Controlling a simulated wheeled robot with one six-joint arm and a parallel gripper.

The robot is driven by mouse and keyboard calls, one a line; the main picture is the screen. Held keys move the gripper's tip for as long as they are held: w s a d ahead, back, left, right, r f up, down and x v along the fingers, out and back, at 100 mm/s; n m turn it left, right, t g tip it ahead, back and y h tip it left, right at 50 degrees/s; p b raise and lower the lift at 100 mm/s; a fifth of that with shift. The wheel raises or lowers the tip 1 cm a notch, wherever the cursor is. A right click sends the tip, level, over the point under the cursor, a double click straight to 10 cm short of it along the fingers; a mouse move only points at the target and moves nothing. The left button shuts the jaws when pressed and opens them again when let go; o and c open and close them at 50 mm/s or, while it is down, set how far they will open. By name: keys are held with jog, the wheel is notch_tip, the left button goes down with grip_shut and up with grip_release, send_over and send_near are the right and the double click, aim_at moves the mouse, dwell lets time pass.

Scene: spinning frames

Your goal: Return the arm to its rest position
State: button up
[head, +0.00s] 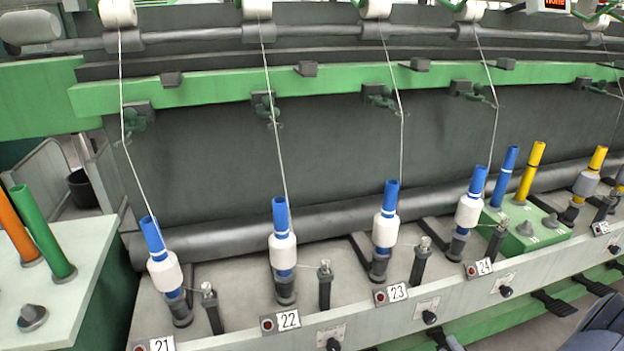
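My gripper does not show in the head view. A dark grey rounded shape at the lower right corner may be part of my own arm; I cannot tell for sure. The spinning frame shows numbered positions with blue tubes wound with white yarn: bobbin 21 (165,270), bobbin 22 (283,250), bobbin 23 (385,231) and bobbin 24 (469,211). Each stands on a spindle, and a yarn runs up from it to the white rolls at the top.
A green block (525,232) on the rail holds a blue tube (505,178) and a yellow tube (530,172). Another yellow tube (597,160) stands farther right. A pale table (85,265) at left holds a green tube (42,230) and an orange tube (18,232). A dark bin (82,188) stands behind.

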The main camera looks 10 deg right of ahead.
aim_at(432, 321)
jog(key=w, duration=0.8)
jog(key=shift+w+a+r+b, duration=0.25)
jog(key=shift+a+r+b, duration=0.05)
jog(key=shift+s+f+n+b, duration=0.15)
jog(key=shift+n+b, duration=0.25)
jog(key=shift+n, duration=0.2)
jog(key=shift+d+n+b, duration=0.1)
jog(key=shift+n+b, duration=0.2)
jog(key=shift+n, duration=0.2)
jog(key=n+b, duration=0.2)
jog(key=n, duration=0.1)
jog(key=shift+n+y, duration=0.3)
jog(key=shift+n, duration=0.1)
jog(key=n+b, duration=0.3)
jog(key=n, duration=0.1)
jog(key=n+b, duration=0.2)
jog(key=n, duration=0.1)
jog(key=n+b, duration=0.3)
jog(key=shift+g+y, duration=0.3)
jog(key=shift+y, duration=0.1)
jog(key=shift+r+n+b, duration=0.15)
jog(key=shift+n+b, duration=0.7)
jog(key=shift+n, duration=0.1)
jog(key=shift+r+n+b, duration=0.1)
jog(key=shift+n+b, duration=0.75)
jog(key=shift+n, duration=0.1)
